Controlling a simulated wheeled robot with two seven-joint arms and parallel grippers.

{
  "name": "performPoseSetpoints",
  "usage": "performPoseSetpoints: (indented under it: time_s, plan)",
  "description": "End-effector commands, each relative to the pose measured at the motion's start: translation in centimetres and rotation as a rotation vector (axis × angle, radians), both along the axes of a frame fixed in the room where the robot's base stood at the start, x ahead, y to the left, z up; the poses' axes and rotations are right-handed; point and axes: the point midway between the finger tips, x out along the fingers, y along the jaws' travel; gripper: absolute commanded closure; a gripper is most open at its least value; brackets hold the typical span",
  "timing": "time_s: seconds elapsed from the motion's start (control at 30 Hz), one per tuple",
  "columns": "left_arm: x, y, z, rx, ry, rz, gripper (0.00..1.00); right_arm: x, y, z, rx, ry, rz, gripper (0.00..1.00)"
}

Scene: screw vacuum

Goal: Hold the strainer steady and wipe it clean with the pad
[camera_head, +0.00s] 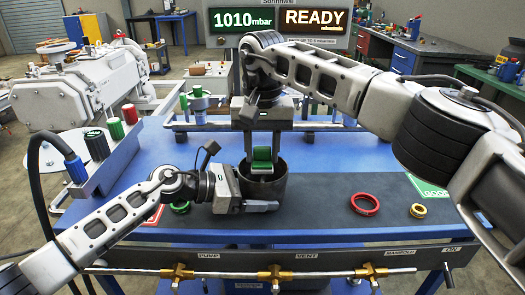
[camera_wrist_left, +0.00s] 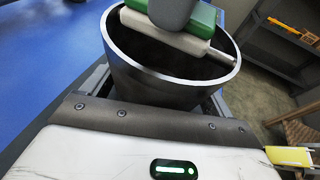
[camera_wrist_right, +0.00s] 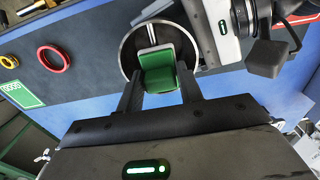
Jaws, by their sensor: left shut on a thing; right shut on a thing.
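The strainer is a dark, round, open cup (camera_head: 276,190) near the middle of the mat; its metal rim shows in the left wrist view (camera_wrist_left: 118,58). My left gripper (camera_head: 262,206) is shut on the strainer from its left side. The pad is a green and white block (camera_head: 262,155), also seen in the right wrist view (camera_wrist_right: 157,72). My right gripper (camera_head: 262,140) comes from above and is shut on the pad, a finger on each side. The pad is at the strainer's mouth, its lower part within the rim outline. Its contact with the inner wall cannot be made out.
A red ring (camera_head: 365,204) and a small brass ring (camera_head: 417,211) lie to the right on the dark mat (camera_head: 320,215). A green ring (camera_head: 180,207) lies to the left. A rail with brass valves (camera_head: 278,272) runs along the front edge.

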Motion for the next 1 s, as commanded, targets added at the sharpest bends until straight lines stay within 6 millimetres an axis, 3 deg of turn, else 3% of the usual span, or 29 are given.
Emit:
performPoseSetpoints:
  time_s: [0.17, 0.63, 1.0]
  plan:
    - [0.0, 0.0, 0.0, -0.001, -0.001, 0.001, 0.27, 0.9, -0.1, 0.0, -0.002, -0.002, -0.004, 0.90]
    - [0.0, 0.0, 0.0, -0.001, 0.001, 0.000, 0.27, -1.7, -0.1, -0.1, -0.001, 0.000, 0.001, 0.90]
    - [0.0, 0.0, 0.1, -0.001, -0.001, 0.001, 0.27, 0.5, 0.0, 0.0, 0.000, -0.001, -0.002, 0.90]
